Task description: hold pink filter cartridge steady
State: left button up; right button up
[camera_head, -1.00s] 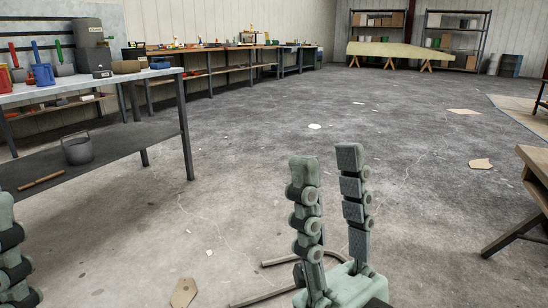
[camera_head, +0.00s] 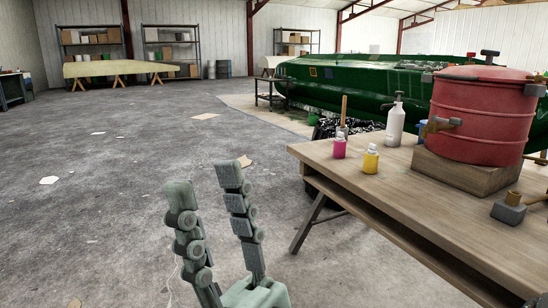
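A small magenta-pink container (camera_head: 339,147) with a pale top stands upright near the far left part of a wooden table. It looks like a bottle; I see no other pink thing that could be the pink filter cartridge. My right gripper (camera_head: 206,183) is at the lower middle, left of the table. Its two fingers point up and stand apart with nothing between them. It is clear of the pink container. My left gripper is out of view.
The wooden table (camera_head: 400,195) also holds a yellow bottle (camera_head: 371,159), a white spray bottle (camera_head: 396,122) and a red drum (camera_head: 484,112) on a wooden block (camera_head: 468,172). A green hull (camera_head: 375,95) lies behind. The floor (camera_head: 110,180) at left is mostly open.

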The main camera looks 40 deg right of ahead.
aim_at(339, 147)
jog(key=i+l+z, duration=0.15)
jog(key=i+z, duration=0.55)
jog(key=i, duration=0.2)
jog(key=i+j+z, duration=0.15)
jog(key=i+z, duration=0.2)
jog(key=i, duration=0.05)
